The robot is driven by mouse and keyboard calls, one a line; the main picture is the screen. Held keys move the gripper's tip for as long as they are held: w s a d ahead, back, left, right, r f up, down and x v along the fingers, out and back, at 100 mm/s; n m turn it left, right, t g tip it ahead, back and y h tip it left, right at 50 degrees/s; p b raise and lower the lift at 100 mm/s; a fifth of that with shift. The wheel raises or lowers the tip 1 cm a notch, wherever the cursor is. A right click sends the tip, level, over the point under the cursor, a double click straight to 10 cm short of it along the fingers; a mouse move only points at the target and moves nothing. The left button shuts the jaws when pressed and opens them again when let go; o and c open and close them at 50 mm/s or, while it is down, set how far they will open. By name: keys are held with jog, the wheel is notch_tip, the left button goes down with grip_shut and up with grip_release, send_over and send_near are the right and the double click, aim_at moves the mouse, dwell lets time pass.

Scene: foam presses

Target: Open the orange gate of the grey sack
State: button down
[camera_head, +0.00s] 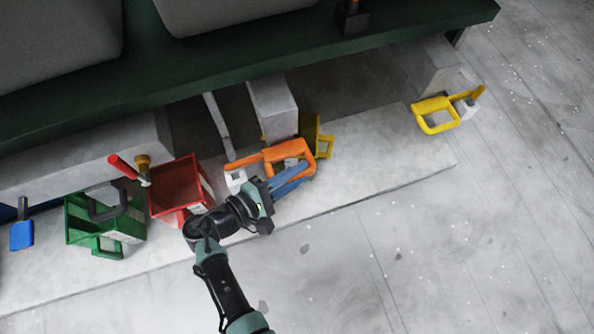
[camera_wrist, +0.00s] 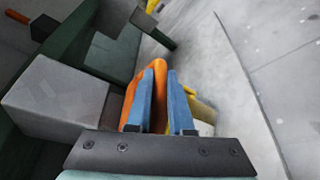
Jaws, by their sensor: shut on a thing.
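The orange gate (camera_head: 272,154) is a looped handle with a long bar pointing left, low in front of the dark green bench. It also shows in the wrist view (camera_wrist: 131,92), beside and between the blue fingers. My gripper (camera_head: 303,170) has its blue fingers at the right end of the loop, shut on it; the fingers (camera_wrist: 161,75) hide part of the loop. Two large grey rounded bodies, one at the top left (camera_head: 60,40) and one at the top middle (camera_head: 215,12), lie on the bench. I cannot tell which is the grey sack.
A red bin (camera_head: 178,188) and a green bin (camera_head: 98,220) stand left of my gripper. A yellow handle (camera_head: 436,118) is at the right, and a yellow piece (camera_head: 325,146) is just behind the gate. The floor (camera_head: 440,250) at the right front is clear.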

dwell(0.8)
jog(key=s+p, duration=0.1)
jog(key=s, duration=0.1)
jog(key=s+d+p, duration=0.1)
jog(key=s, duration=0.1)
jog(key=shift+s+d+p, duration=0.15)
jog(key=shift+p, duration=0.25)
jog(key=c, duration=0.8)
grip_release()
